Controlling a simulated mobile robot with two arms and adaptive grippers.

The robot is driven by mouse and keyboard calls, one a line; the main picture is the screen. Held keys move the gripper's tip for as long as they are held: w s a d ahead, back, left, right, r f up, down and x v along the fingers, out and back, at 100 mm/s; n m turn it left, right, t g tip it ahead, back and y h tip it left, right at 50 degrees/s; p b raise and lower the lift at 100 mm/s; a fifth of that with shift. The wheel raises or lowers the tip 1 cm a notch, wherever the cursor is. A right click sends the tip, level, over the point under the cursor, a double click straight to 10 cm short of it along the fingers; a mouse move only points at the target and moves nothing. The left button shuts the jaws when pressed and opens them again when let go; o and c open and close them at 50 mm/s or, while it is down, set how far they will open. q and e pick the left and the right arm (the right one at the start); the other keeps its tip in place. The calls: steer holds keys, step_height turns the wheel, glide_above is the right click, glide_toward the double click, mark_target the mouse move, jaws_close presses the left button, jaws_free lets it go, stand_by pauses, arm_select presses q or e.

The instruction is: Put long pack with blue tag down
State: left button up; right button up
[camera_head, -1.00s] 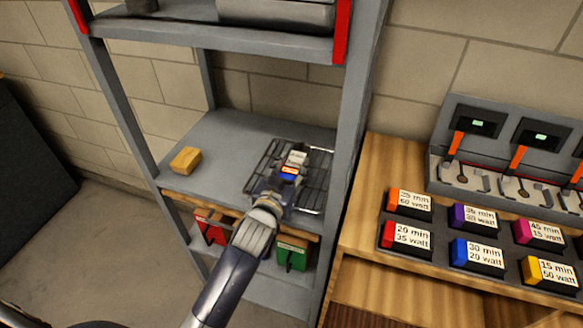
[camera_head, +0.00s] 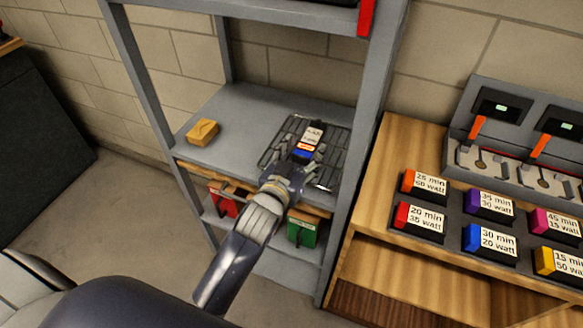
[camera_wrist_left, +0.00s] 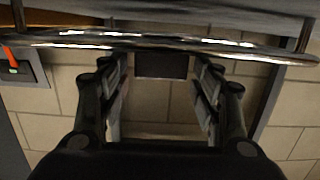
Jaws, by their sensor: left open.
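The long pack (camera_head: 314,133) lies on a dark wire rack (camera_head: 339,160) on the grey shelf in the head view. It has a white label, an orange-red band and a blue tag at its near end. My left gripper (camera_head: 298,164) is open at the near end of the pack, and its fingers look clear of it. In the left wrist view the fingers (camera_wrist_left: 160,98) are spread, with a dark block between them farther off, probably the pack's end. My right gripper is not in view.
A yellow block (camera_head: 203,131) sits on the shelf left of the rack. Shelf posts stand on both sides. Red (camera_head: 222,203) and green (camera_head: 301,231) containers are below. A wooden bench (camera_head: 377,170) at right holds several labelled packs. A shiny bar (camera_wrist_left: 160,42) crosses the wrist view.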

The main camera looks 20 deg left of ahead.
arm_select(q)
steer(key=s+r, duration=0.1)
steer(key=s, duration=0.7)
steer(key=shift+s+a+r+b, duration=0.15)
steer(key=shift+s+b, duration=0.05)
steer(key=shift+b, duration=0.15)
steer(key=s+a+f+m+g, duration=0.1)
steer(key=s+a+f+g, duration=0.1)
steer(key=s+f+g, duration=0.7)
steer(key=s+a+f+m+g, duration=0.1)
steer(key=s+f+g, duration=0.45)
steer(key=s, duration=0.75)
step_height(320, 180, down, 28)
steer(key=s, duration=0.2)
steer(key=s+a+f, duration=0.3)
steer(key=s+f, duration=1.2)
steer(key=s, duration=0.1)
steer(key=shift+s+f+g+y, duration=0.2)
steer(key=shift+f+g+y, duration=0.1)
steer(key=shift+f+g, duration=0.1)
